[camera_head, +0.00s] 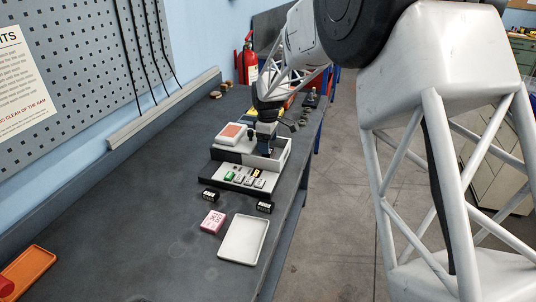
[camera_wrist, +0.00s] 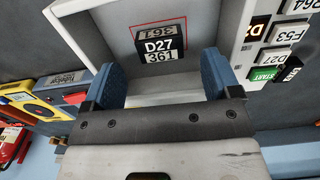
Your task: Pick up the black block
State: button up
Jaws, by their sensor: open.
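A black block (camera_wrist: 160,49) with white lettering "D27 361" sits in a pale tray (camera_wrist: 100,18) of the bench device, at a red outlined square. In the wrist view my gripper (camera_wrist: 159,68) is open, with one blue finger on each side and the block between and slightly beyond the tips. There are gaps on both sides, so neither finger touches it. In the head view my gripper (camera_head: 267,146) is down at the device, and this block is hidden there. Two other black blocks, one on the left (camera_head: 209,195) and one on the right (camera_head: 264,207), lie on the bench in front of the device.
The device's front panel (camera_head: 238,186) carries several small labelled keys, including a green START key (camera_wrist: 262,76). The tray walls stand close around my fingers. The bench's left side is mostly clear.

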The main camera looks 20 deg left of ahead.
jog(key=shift+f, duration=1.8)
jog(key=c, duration=1.3)
jog(key=shift+o, duration=0.2)
jog(key=shift+r, duration=0.15)
notch_tip(320, 180, up, 10)
